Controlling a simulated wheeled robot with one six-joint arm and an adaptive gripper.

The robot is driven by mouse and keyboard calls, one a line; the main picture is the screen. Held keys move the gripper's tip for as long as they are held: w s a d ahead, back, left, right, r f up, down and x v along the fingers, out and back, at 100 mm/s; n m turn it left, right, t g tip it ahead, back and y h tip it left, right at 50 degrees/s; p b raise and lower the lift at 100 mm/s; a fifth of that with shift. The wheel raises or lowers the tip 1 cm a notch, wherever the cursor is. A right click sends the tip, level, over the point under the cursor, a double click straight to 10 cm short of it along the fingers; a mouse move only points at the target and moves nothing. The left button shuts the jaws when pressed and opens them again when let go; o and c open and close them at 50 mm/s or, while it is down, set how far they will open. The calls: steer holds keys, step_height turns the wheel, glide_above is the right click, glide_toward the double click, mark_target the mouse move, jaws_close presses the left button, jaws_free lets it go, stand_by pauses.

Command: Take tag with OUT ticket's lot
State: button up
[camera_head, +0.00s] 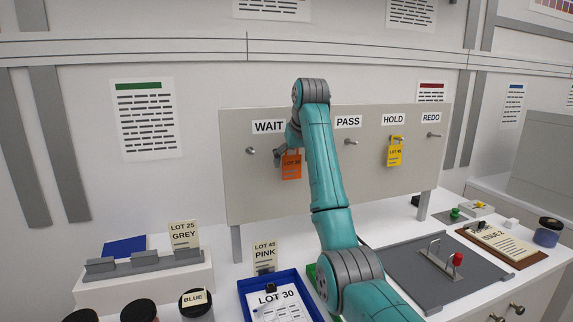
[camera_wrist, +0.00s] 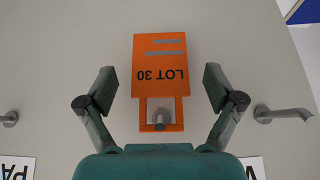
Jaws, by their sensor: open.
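An orange tag (camera_head: 291,165) reading LOT 30 hangs on a peg of the grey board (camera_head: 237,190), between the WAIT and PASS labels. The label above it is hidden by my arm. In the wrist view, the orange tag (camera_wrist: 160,62) shows upside down, hung by its frame on the peg. My gripper (camera_wrist: 160,84) is open, one finger on each side of the tag with gaps to both. A paper ticket (camera_head: 276,298) reading LOT 30 lies in a blue tray (camera_head: 247,312). I see no word OUT; my arm may hide it.
A yellow tag (camera_head: 395,155), apparently LOT 45, hangs under HOLD. The WAIT peg (camera_head: 251,150), PASS peg (camera_head: 350,142) and REDO peg (camera_head: 433,135) are bare.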

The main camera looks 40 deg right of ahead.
steer(key=shift+w+d+f, duration=0.1)
steer(key=shift+w+f, duration=0.2)
steer(key=shift+f, duration=0.25)
steer(key=c, duration=0.9)
steer(key=shift+r, duration=0.15)
